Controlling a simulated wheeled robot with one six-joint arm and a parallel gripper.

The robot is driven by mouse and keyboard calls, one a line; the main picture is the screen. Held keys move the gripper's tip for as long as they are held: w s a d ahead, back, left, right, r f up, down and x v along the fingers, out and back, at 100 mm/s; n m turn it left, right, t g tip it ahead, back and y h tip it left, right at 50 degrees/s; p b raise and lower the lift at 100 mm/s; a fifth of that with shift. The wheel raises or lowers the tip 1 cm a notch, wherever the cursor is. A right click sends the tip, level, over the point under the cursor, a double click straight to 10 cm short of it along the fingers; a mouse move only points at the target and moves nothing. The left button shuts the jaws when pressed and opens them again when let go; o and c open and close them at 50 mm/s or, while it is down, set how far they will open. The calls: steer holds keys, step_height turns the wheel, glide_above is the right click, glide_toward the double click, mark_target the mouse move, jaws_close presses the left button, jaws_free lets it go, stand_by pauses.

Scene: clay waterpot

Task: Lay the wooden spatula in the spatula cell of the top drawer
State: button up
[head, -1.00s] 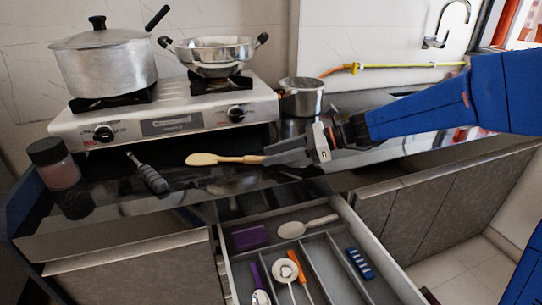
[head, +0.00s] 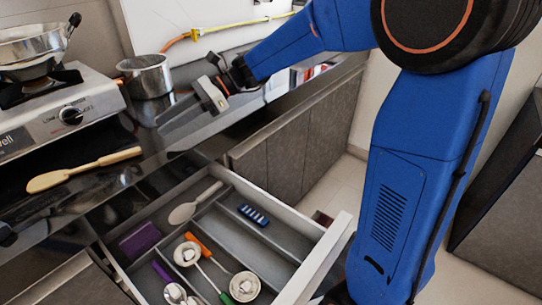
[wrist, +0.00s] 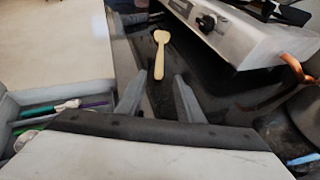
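The wooden spatula (head: 85,168) lies on the black counter in front of the stove, at the left of the head view. In the wrist view the wooden spatula (wrist: 160,52) lies beyond my fingertips, its handle end pointing towards them. My gripper (head: 165,134) is above the counter, to the right of the spatula and apart from it. In the wrist view my gripper (wrist: 157,90) is open with nothing between its fingers. The top drawer (head: 314,262) is pulled out and has several divided cells.
A steel pot (head: 146,76) stands beside the stove (head: 68,112). The right-hand drawer cell has bare floor around the blue item.

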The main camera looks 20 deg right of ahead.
steer(key=s+d+f+n+t+h, duration=0.2)
steer(key=s+d+f+n+h, duration=0.1)
steer(key=s+d, duration=0.5)
steer(key=s+d+f+n+t+h, duration=0.2)
steer(key=s+d+f+n+h, duration=0.2)
steer(key=d, duration=0.9)
steer(key=s+d+f+n+t+h, duration=0.2)
steer(key=s+d+f+n+h, duration=0.1)
steer(key=s+d+n+h, duration=0.3)
steer(key=s+d+n, duration=0.2)
steer(key=s+d, duration=0.2)
steer(key=s, duration=0.2)
steer(key=shift+s+d+f+n+t, duration=0.3)
steer(key=shift+f+n+t, duration=0.1)
steer(key=shift+o, duration=0.5)
steer(key=shift+s+d+f+h, duration=0.1)
steer(key=shift+s+d+h, duration=0.15)
steer(key=shift+d, duration=0.25)
